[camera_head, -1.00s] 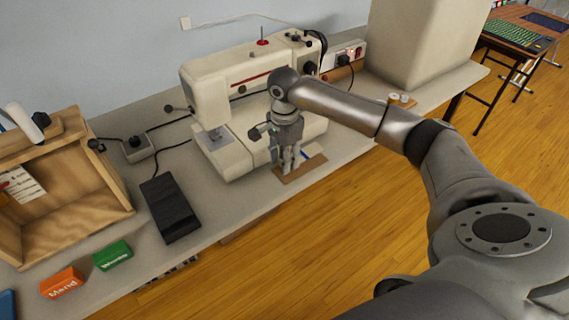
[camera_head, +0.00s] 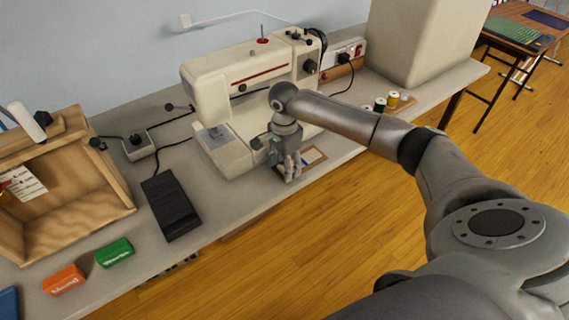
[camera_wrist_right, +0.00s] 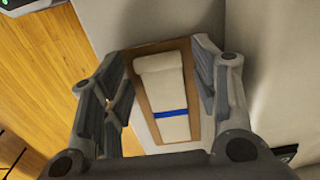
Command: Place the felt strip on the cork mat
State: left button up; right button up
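The cork mat (camera_wrist_right: 197,100) is a brown rectangle on the table in front of the sewing machine; it is partly hidden in the head view. A long cream strip with a blue band, which looks like the felt strip (camera_wrist_right: 160,85), lies lengthwise over the mat in the right wrist view, with brown mat showing around it. My right gripper (camera_head: 289,177) is above the mat. Its fingers are spread, one on each side of the strip, apparently clear of it. My left gripper is not in view.
The sewing machine (camera_head: 235,85) stands just behind the mat. A black foot pedal (camera_head: 170,207), a green box (camera_head: 114,252) and an orange box (camera_head: 64,280) are to the left. Several thread spools (camera_head: 380,104) stand at right. The table's front edge is close to the mat.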

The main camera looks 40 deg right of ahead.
jog(key=shift+r, duration=0.2)
notch_tip(320, 180, up, 12)
jog(key=b, duration=0.1)
dwell(0.4)
dwell(0.4)
